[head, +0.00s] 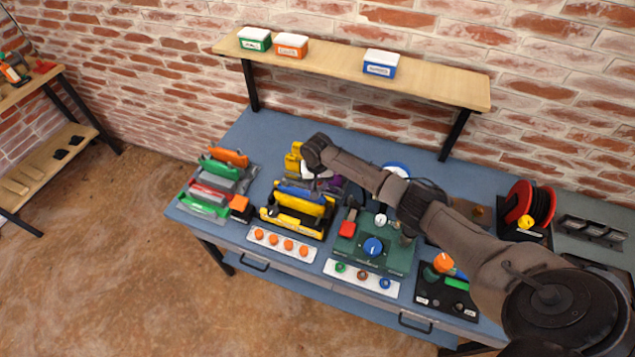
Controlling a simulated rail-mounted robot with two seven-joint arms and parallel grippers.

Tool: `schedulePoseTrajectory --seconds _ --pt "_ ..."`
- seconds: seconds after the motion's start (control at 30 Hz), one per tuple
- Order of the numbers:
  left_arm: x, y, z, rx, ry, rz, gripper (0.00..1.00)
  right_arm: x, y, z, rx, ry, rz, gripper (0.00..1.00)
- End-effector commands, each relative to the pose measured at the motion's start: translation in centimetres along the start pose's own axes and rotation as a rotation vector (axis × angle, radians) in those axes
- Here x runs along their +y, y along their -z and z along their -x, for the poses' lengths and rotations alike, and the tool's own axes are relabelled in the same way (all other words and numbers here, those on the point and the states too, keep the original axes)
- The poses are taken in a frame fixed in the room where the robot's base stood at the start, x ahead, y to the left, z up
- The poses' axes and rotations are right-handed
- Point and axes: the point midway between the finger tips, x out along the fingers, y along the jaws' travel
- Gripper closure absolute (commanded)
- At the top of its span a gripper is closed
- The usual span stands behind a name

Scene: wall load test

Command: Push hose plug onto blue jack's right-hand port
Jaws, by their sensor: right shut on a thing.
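My right arm reaches in from the right across the workbench (270,137). Its far end bends down behind the rack of yellow and blue pieces, where my right gripper (322,181) shows small and partly covered by my arm. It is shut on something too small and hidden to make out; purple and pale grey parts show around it. I cannot clearly pick out the blue jack or its ports; part of a blue-and-white round thing (396,168) shows behind my arm. No hose plug shows clearly. My left gripper is not in view.
A green box with a blue knob (373,247) stands at the front middle, partly under my arm. Racks of coloured pieces (207,207) stand left. A red hose reel (530,203) is at right. A wooden shelf (440,88) with small bins hangs above. The bench's back left is clear.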

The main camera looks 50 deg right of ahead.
Motion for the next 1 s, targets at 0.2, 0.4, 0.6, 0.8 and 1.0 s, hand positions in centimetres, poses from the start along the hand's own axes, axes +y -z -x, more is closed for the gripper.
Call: schedulePoseTrajectory --seconds 0.2,0.4,0.6,0.8,1.0 --pt "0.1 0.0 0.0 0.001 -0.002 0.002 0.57 0.0 0.0 0.0 0.000 0.001 0.000 0.91" --pt "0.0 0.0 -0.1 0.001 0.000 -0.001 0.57 0.0 0.0 -0.2 0.000 0.000 0.000 0.91" --pt "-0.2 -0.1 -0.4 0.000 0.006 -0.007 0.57 0.0 0.0 -0.7 0.000 0.000 -0.001 0.91" --pt "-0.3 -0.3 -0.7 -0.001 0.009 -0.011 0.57 -0.1 0.0 -1.3 0.000 0.001 0.000 0.91" --pt "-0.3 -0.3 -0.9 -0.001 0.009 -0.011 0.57 -0.1 0.0 -1.9 0.000 0.001 -0.001 0.91"
